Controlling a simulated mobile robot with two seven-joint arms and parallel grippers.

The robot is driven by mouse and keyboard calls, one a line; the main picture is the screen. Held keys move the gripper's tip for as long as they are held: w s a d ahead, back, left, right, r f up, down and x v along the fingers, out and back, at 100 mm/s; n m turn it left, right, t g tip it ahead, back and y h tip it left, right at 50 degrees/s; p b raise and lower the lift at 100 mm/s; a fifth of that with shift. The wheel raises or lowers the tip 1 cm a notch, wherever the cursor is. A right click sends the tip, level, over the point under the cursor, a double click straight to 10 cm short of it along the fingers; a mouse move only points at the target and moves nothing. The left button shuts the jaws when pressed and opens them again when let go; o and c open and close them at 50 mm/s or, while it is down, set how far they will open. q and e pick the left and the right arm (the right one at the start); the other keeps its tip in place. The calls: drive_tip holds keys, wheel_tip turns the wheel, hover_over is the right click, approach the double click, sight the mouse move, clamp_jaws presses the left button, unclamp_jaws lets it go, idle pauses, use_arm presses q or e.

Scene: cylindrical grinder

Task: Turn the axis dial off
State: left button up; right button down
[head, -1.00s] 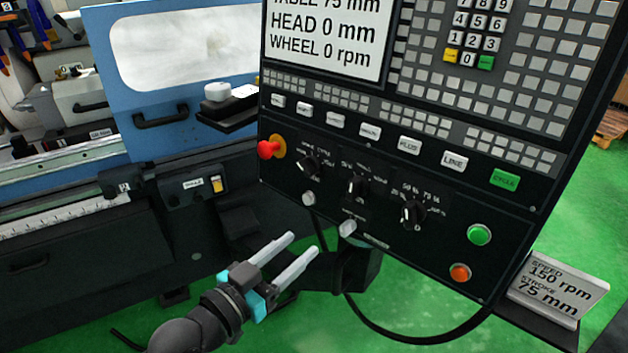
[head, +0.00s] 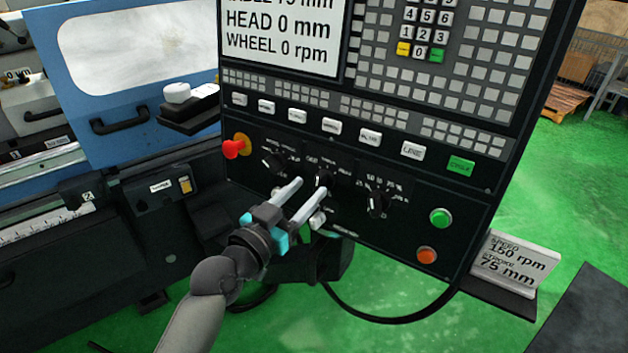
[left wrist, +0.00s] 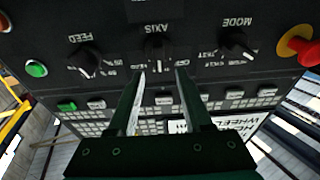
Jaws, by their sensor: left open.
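The axis dial (head: 322,180) is the middle of three black dials on the control panel's lower part. In the left wrist view, which shows the panel upside down, the axis dial (left wrist: 158,52) sits under its AXIS label, with a pale pointer mark. My left gripper (head: 311,187) is open and empty, its two pale fingers pointing at the panel near this dial. In the left wrist view its fingertips (left wrist: 161,71) lie on either side of the dial's centre line; contact is not visible. My right gripper is out of view.
The mode dial (head: 273,162) and red emergency button (head: 234,148) are to the left. The feed dial (head: 377,203), green button (head: 441,218) and orange button (head: 427,255) are to the right. Two silver knobs sit below the dials, close to my fingers. A row of labelled keys runs above.

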sight(317, 180)
use_arm(q)
drive_tip(key=shift+x, duration=1.75)
clamp_jaws()
